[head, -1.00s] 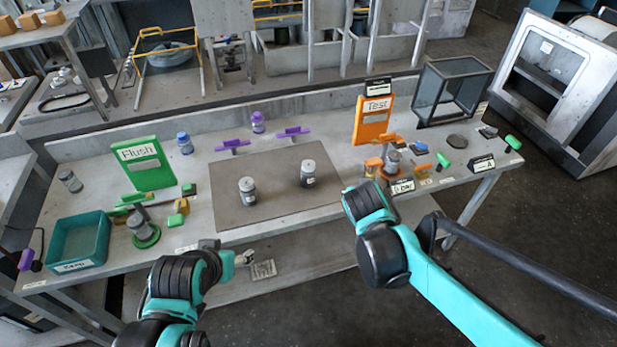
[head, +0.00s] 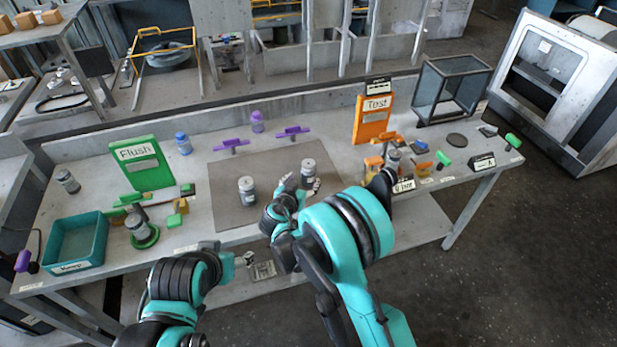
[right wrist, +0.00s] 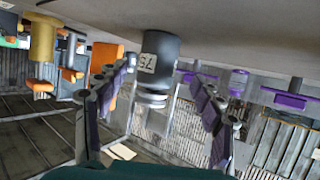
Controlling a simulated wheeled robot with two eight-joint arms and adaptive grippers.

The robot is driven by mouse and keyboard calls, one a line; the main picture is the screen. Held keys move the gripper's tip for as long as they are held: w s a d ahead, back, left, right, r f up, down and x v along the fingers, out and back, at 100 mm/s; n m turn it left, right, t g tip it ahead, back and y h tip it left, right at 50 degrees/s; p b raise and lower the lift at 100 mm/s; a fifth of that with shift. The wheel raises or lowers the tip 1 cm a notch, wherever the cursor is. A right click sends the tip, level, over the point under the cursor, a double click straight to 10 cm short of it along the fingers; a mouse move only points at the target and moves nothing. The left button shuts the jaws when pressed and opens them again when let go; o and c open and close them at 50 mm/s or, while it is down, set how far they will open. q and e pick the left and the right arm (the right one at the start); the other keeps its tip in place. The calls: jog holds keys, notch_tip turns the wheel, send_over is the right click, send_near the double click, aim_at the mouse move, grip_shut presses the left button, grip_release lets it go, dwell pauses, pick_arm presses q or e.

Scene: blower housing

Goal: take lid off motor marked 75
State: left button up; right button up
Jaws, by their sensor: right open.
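The motor marked 75 is a dark grey cylinder with a silvery lid; in the right wrist view (right wrist: 158,62) it hangs inverted between my fingers, its label readable. In the head view it seems to be the right-hand canister (head: 308,170) on the grey mat. My right gripper (head: 301,184) is open at that canister's near side; in the right wrist view (right wrist: 163,78) its fingers lie either side of the motor, with gaps. A second similar canister (head: 247,189) stands left on the mat. My left gripper (head: 246,259) is low at the table's front edge, its jaws unclear.
The mat (head: 222,208) also lies near purple clamps (head: 232,144) behind it. A green Flush sign (head: 144,165) and teal bin (head: 75,243) stand left. An orange Test sign (head: 372,118) and fixture parts stand right. The mat's front left is clear.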

aim_at(306, 178)
jog(key=b+x, duration=0.2)
jog(key=x, duration=0.3)
jog(key=shift+w+d+f, duration=0.25)
jog(key=shift+r, duration=0.1)
jog(key=shift+c, duration=0.4)
grip_shut()
